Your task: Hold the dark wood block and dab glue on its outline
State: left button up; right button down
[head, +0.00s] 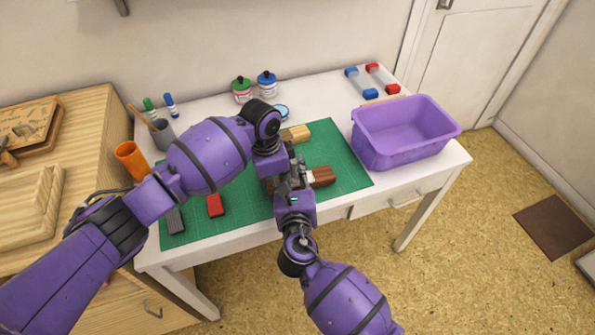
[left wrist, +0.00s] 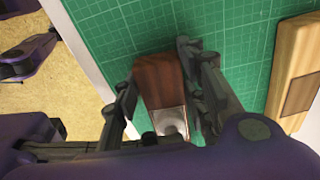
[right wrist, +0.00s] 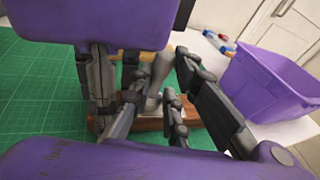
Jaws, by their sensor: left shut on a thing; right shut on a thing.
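The dark wood block (head: 323,177) lies on the green mat (head: 345,168). It also shows in the left wrist view (left wrist: 158,72), between the fingers of my left gripper (left wrist: 156,90), which is shut on it. A pale grey patch (left wrist: 171,118) shows on the block's top near the palm. My right gripper (head: 294,188) comes from the front and is shut on a pale, slim thing (right wrist: 160,68), likely the glue tool, just over the block. Its tip is hidden by the fingers, so I cannot tell whether it touches the block.
A light wood block (head: 296,133) lies behind the grippers. A purple bin (head: 405,130) stands at right. A red pad (head: 215,205) and a dark grey pad (head: 175,220) lie at the mat's left.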

pick_arm(q)
jog(key=shift+s+a+f, duration=0.15)
jog(key=shift+a+f, duration=0.1)
pick_arm(e)
jog(key=shift+w+a+r, duration=0.1)
jog(key=shift+r, duration=1.35)
jog(key=shift+w+a+r, duration=0.1)
jog(key=shift+r, duration=1.35)
pick_arm(q)
jog(key=o, duration=1.2)
jog(key=shift+c, duration=0.2)
jog(key=shift+r, duration=0.1)
notch_tip(320, 180, up, 8)
jog(key=shift+r, duration=0.45)
pick_arm(e)
jog(key=shift+s+d+f, duration=0.15)
jog(key=shift+d+f, duration=0.05)
jog(key=shift+f, duration=0.15)
